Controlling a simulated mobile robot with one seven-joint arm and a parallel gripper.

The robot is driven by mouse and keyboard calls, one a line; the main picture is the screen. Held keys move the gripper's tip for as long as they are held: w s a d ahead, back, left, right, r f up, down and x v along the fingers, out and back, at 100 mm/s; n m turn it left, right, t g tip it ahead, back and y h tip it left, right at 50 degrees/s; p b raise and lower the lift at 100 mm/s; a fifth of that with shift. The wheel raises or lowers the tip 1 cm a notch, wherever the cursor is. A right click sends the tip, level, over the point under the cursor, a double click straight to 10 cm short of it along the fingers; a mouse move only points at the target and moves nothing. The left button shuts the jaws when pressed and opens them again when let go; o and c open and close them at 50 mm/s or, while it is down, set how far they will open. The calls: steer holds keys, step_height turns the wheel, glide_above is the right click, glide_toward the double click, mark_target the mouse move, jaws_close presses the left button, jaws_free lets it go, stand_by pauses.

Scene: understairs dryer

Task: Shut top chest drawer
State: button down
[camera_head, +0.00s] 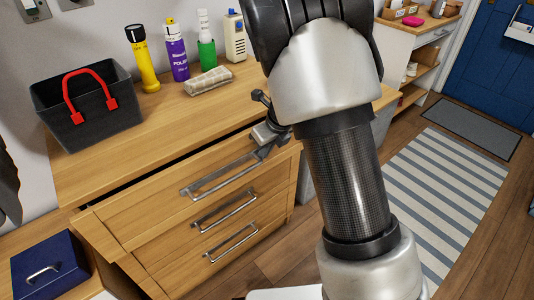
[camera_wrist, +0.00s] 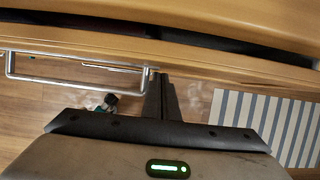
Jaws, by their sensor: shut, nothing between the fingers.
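The top chest drawer (camera_head: 145,208) is the uppermost of several wooden drawers in the head view. It stands partly out, with a dark gap beneath the chest top's front edge. Its silver bar handle (camera_head: 222,179) runs across its front and also shows at the left of the wrist view (camera_wrist: 75,76). My gripper (camera_head: 264,152) is at the right end of this handle, close to the drawer front. In the wrist view, its dark fingers (camera_wrist: 161,80) are together and empty, just right of the handle's end. I cannot tell whether they touch the drawer.
The chest top (camera_head: 170,128) holds a dark basket with red handles (camera_head: 88,105), a yellow torch (camera_head: 143,58), bottles and a rolled cloth (camera_head: 209,81). A blue box (camera_head: 48,266) sits lower left. A striped rug (camera_head: 445,190) lies on the floor at right.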

steer(key=w+a+p, duration=0.1)
steer(key=w, duration=0.1)
steer(key=w+a+p, duration=0.1)
steer(key=w+p, duration=0.1)
steer(key=shift+a+r+p, duration=0.1)
steer(key=shift+a+p, duration=0.2)
steer(key=shift+a, duration=0.1)
